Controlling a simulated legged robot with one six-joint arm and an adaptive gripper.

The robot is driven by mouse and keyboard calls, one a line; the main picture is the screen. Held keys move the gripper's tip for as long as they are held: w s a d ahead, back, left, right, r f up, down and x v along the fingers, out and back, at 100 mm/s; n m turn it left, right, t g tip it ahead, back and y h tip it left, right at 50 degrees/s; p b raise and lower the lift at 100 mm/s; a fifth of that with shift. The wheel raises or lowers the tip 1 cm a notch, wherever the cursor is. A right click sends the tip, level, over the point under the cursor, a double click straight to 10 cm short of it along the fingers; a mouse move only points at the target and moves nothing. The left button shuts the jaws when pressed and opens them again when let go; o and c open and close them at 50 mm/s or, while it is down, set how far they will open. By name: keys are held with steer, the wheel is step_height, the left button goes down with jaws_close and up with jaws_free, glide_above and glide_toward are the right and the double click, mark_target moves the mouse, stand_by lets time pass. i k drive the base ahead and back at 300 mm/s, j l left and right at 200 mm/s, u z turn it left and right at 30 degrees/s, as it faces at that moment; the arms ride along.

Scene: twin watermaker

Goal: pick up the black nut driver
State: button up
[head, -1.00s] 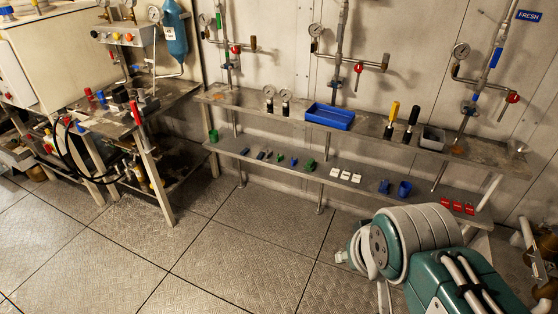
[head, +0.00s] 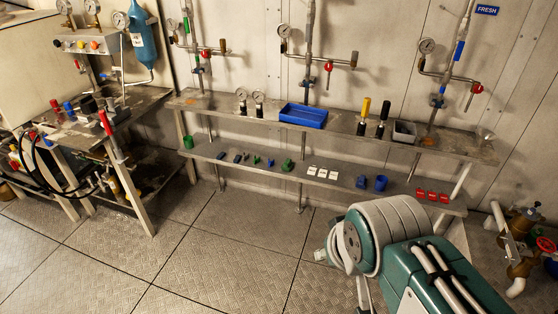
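The black nut driver (head: 383,113) stands upright on the upper shelf of the bench along the wall, right of centre. Its black handle points up. A yellow-handled tool (head: 364,111) stands close to its left, and a grey bin (head: 404,132) is close to its right. My arm, teal and grey, is at the lower right, in front of the bench and well away from the nut driver. I cannot make out my gripper's fingers.
The upper shelf (head: 340,124) also carries a blue tray (head: 303,116) and two gauges. The lower shelf (head: 240,168) holds several small parts, including red pieces (head: 432,195). A cluttered workbench (head: 150,97) stands at left. Valves stand at the right edge. The floor in front is clear.

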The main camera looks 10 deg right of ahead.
mark_target(386, 106)
steer(key=i+l+z, duration=0.1)
steer(key=i+l, duration=0.25)
steer(key=i, duration=0.15)
steer(key=i+l+z, duration=0.15)
steer(key=i+l, duration=0.15)
steer(key=i, duration=0.2)
steer(key=i+l+z, duration=0.1)
steer(key=i+l, duration=0.15)
steer(key=i, duration=0.25)
steer(key=i+l+z, duration=0.1)
steer(key=i, duration=0.45)
steer(key=l, duration=0.15)
